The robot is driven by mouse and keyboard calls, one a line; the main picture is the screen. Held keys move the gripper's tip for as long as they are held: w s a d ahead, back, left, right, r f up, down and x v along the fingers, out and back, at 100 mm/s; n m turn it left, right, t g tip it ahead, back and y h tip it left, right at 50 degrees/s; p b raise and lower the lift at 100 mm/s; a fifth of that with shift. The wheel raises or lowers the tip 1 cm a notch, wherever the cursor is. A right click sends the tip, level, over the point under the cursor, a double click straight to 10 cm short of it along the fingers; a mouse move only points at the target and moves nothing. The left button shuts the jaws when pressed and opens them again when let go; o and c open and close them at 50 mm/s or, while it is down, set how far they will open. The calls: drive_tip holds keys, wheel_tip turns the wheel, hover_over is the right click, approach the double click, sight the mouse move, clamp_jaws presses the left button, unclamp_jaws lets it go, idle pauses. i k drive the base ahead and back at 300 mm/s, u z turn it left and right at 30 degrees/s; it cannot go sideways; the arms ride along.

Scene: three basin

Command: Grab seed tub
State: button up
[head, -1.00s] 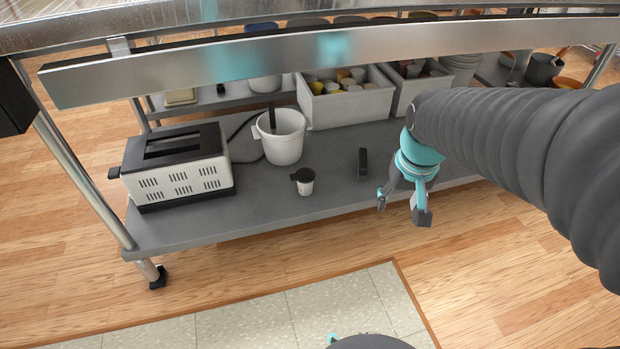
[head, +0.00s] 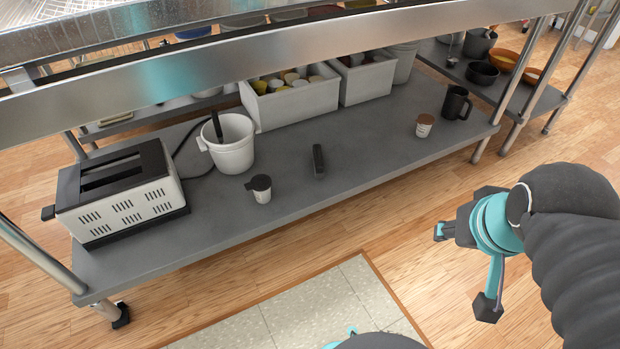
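Two small tubs stand upright on the grey lower shelf (head: 330,195). One is a white tub with a black lid (head: 262,190), near the shelf's front edge. The other is a white tub with a brown top (head: 424,125), towards the right end. I cannot tell which of them is the seed tub. My gripper (head: 464,268) is open and empty, out in front of the shelf at the right, over the wooden floor. It is apart from both tubs and closer in the picture to the brown-topped one.
A black mug (head: 455,103) stands beside the brown-topped tub. A small black object (head: 318,161), a white bucket (head: 233,148), a toaster (head: 125,195) and white bins (head: 290,105) are also on the shelf. A steel beam (head: 300,52) crosses above. A table leg (head: 487,138) stands at the right.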

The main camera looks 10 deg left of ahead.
sight(262, 196)
drive_tip(key=z, duration=2)
drive_tip(key=k, duration=1.55)
drive_tip(key=u, duration=2.1)
